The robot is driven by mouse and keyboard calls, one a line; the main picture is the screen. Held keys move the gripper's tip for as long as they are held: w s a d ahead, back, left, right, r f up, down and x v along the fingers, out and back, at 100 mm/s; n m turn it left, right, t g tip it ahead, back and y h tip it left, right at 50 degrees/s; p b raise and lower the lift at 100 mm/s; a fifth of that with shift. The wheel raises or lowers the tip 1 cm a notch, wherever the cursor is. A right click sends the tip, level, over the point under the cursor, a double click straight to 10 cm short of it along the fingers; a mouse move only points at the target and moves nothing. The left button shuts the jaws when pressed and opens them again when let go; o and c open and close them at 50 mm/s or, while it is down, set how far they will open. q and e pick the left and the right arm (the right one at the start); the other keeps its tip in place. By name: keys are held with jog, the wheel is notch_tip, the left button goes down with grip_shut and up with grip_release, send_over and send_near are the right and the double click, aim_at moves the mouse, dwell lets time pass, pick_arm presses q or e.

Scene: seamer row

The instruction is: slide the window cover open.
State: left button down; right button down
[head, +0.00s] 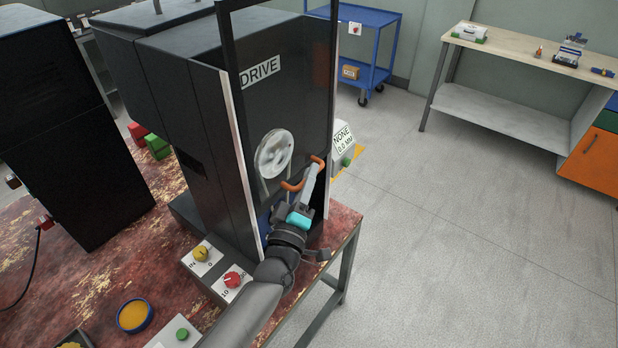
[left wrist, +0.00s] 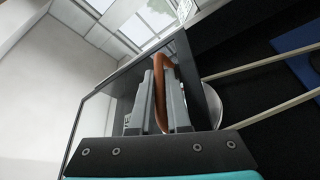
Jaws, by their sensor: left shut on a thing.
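The window cover (head: 227,45) is a clear panel in a thin dark frame on the front of the black machine marked DRIVE. Its frame reaches up past the top of the picture, between pale upright rails. An orange bar handle (head: 291,185) sits low on it. My left gripper (head: 309,172) is shut on this handle, whose two ends show on either side of the fingers. In the left wrist view the orange handle (left wrist: 166,62) stands between the grey fingers, with the framed panel behind. A pale round disc (head: 274,153) shows on the machine behind the cover. My right gripper is out of view.
Boxes with a yellow knob (head: 201,253), a red knob (head: 232,279) and a green button (head: 182,334) stand on the worn red table (head: 95,285). A round blue-rimmed dish (head: 135,315) lies near them. The floor to the right is clear.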

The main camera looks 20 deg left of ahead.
pick_arm(q)
jog(key=shift+r+p, duration=0.6)
jog(key=shift+r, duration=0.65)
jog(key=c, duration=0.9)
grip_release()
jog(key=shift+f, duration=0.15)
jog(key=shift+s+f, duration=0.1)
jog(key=shift+s+f, duration=0.1)
jog(key=shift+s, duration=0.1)
jog(key=b+v, duration=0.2)
jog(key=v, duration=1.2)
jog(key=shift+s, duration=0.35)
jog(key=shift+f, duration=0.1)
